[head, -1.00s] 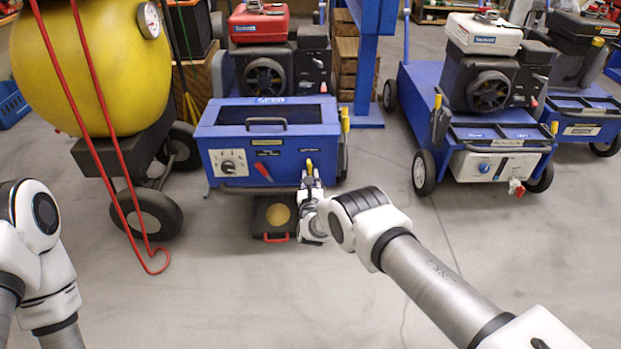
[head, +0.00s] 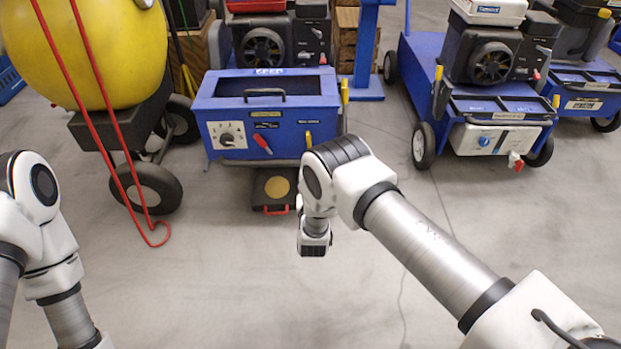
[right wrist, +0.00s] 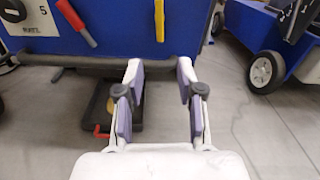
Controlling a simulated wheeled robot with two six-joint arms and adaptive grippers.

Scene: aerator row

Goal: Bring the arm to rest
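My right arm reaches in from the right in the head view, in front of the blue machine (head: 205,112). Its gripper is mostly hidden behind my own wrist there. In the right wrist view the right gripper (right wrist: 161,70) is open, with two separated fingers and nothing between them. The machine's front has a dial (head: 227,138), a red lever (head: 262,144) and a yellow lever (head: 308,139); the yellow lever also shows in the right wrist view (right wrist: 159,20), beyond the fingertips and apart from them. My left arm shows at the left edge, its gripper out of view.
A black tray with a tan disc (head: 277,186) and red handle sits low under the machine's front. A yellow tank (head: 90,50) on a wheeled cart with a red hose (head: 121,190) stands left. Blue wheeled carts (head: 425,85) stand right. The floor in front is clear.

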